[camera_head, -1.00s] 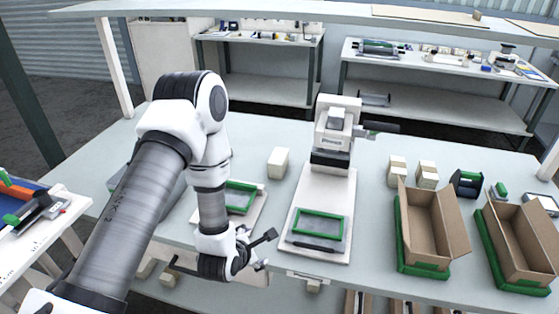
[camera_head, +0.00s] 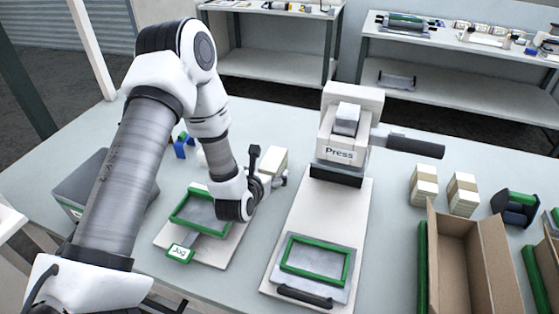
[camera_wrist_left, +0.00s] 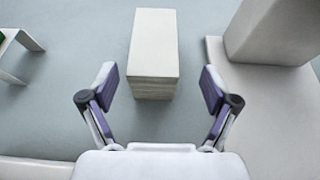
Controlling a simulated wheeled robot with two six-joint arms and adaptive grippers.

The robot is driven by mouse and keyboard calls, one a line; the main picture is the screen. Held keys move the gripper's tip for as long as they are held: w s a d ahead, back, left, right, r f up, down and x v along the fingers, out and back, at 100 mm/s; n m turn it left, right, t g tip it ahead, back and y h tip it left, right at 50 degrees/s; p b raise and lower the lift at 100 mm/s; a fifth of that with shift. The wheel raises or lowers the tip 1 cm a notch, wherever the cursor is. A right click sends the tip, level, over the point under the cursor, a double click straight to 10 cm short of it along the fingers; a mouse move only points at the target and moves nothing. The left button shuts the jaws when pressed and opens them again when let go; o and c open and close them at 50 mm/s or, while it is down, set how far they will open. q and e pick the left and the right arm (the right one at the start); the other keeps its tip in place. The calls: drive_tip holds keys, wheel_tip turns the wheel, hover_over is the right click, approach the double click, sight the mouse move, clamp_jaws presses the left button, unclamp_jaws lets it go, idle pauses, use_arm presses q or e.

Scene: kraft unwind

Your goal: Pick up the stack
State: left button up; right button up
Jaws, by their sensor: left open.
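A white stack (camera_head: 273,161) stands on the grey table between the jog tray and the press. In the left wrist view the stack (camera_wrist_left: 153,55) is an upright block with fine layer lines on its near side. My left gripper (camera_head: 267,167) is open close to the stack, partly hiding it in the head view. In the left wrist view its two fingertips (camera_wrist_left: 157,88) are spread wide, one on each side of the stack's near end, with gaps to it. The right gripper is in neither view.
The jog tray (camera_head: 167,241) with a green frame is left of the stack. The press (camera_head: 345,130), with its handle and pale base, stands just to the right. Two banded stacks (camera_head: 424,186) and an open cardboard box (camera_head: 476,259) are farther right.

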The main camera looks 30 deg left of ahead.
sight(272, 164)
use_arm(q)
drive_tip(key=shift+w+a, duration=0.1)
drive_tip(key=shift+w, duration=0.3)
drive_tip(key=shift+w+a+r+p, duration=0.2)
drive_tip(key=shift+w+a+p, duration=0.3)
drive_tip(key=shift+p, duration=0.6)
drive_tip(key=x, duration=0.4)
drive_tip(key=shift+f, duration=0.4)
drive_tip(key=shift+s+d+r, duration=0.1)
drive_tip(key=shift+s, duration=0.1)
drive_tip(key=shift+c, duration=0.3)
drive_tip(key=shift+s+r, duration=0.1)
drive_tip(key=c, duration=1.3)
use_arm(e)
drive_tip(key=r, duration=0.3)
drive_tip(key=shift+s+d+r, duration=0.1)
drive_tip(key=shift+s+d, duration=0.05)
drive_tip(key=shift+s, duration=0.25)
